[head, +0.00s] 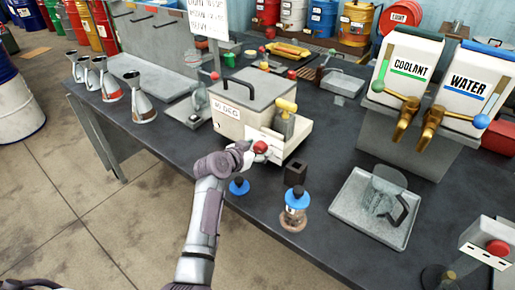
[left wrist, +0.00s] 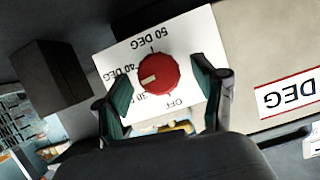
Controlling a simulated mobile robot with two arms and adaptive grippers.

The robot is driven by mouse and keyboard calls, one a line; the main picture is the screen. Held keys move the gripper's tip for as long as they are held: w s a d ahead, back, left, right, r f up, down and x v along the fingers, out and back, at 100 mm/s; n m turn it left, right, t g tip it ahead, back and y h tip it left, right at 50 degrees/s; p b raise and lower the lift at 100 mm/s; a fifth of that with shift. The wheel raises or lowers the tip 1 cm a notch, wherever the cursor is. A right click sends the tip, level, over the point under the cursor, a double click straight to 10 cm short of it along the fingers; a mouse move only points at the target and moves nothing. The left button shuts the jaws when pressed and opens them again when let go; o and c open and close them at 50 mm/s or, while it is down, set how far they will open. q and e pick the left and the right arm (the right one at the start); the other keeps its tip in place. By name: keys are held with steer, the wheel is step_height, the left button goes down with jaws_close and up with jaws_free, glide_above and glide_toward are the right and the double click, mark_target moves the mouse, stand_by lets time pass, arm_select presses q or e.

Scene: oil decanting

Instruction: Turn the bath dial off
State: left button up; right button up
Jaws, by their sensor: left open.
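The bath (head: 232,122) is a beige box with a grey lid and a label ending in "DEG", standing on the dark bench. Its red dial (head: 261,147) is on a white plate (head: 275,150) at the front. In the left wrist view the dial (left wrist: 158,73) is ringed by marks for 50, 40 and 30 DEG and OFF. Its white pointer line points left, near the 40 and 30 DEG marks, away from OFF. My left gripper (head: 251,149) is at the dial; its open fingers (left wrist: 163,95) are on either side, with gaps visible. My right gripper is not in view.
A small dark block (head: 296,172) stands right of the dial. A tray (head: 345,211) with a clear jug (head: 383,195) stands right, below the coolant (head: 408,68) and water (head: 470,85) dispensers.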

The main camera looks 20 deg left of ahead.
arm_select(q)
steer(key=c, duration=1.1)
steer(key=shift+c, duration=0.2)
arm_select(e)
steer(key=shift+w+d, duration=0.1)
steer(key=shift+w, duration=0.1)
arm_select(q)
steer(key=shift+w+a+n+g+h, duration=0.15)
steer(key=shift+n+h, duration=0.25)
steer(key=shift+n, duration=0.2)
steer(key=shift+s+a+n+g+h, duration=0.15)
steer(key=shift+n+h, duration=0.25)
steer(key=shift+n, duration=0.2)
steer(key=shift+w+f+n+h+b, duration=0.15)
steer(key=shift+n+h+b, duration=0.75)
steer(key=shift+n, duration=0.3)
steer(key=n+h+b, duration=0.1)
steer(key=n, duration=0.1)
steer(key=n+h+b, duration=0.1)
steer(key=b, duration=0.1)
steer(key=shift+a+f+n+b, duration=0.1)
steer(key=shift+f+n+b, duration=0.1)
steer(key=shift+n+b, duration=0.15)
steer(key=shift+n+h+b, duration=1)
steer(key=shift+n+b, duration=0.25)
steer(key=shift+n, duration=0.6)
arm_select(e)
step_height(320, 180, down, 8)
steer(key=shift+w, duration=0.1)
